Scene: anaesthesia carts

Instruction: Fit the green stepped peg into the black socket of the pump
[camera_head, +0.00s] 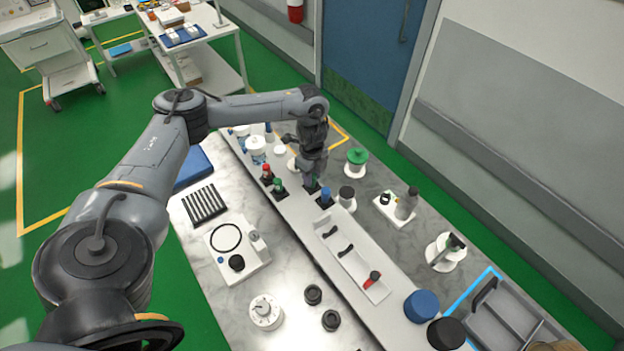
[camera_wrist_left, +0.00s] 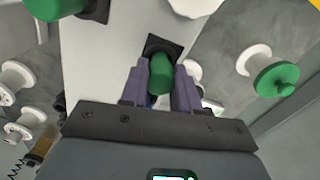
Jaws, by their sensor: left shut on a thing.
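My left gripper (camera_wrist_left: 160,88) is shut on a green peg (camera_wrist_left: 161,75), whose rounded top shows between its fingers in the left wrist view. The peg is right at a black square socket (camera_wrist_left: 158,46) in a long white raised bar. I cannot tell how deep it sits there. In the head view this gripper (camera_head: 312,181) points down at the bar and mostly hides the peg. A white unit (camera_head: 226,268) with a black ring and a black round part lies left of the bar; I cannot tell whether it is the pump. My right gripper is not in view.
Beside the gripper, the bar holds another green peg (camera_head: 279,185), a red-topped peg (camera_head: 267,171) and a blue-topped peg (camera_head: 326,195). A green-topped spool (camera_head: 356,158) stands behind. A black slotted block (camera_head: 204,204) and a white dial (camera_head: 266,311) lie on the near counter.

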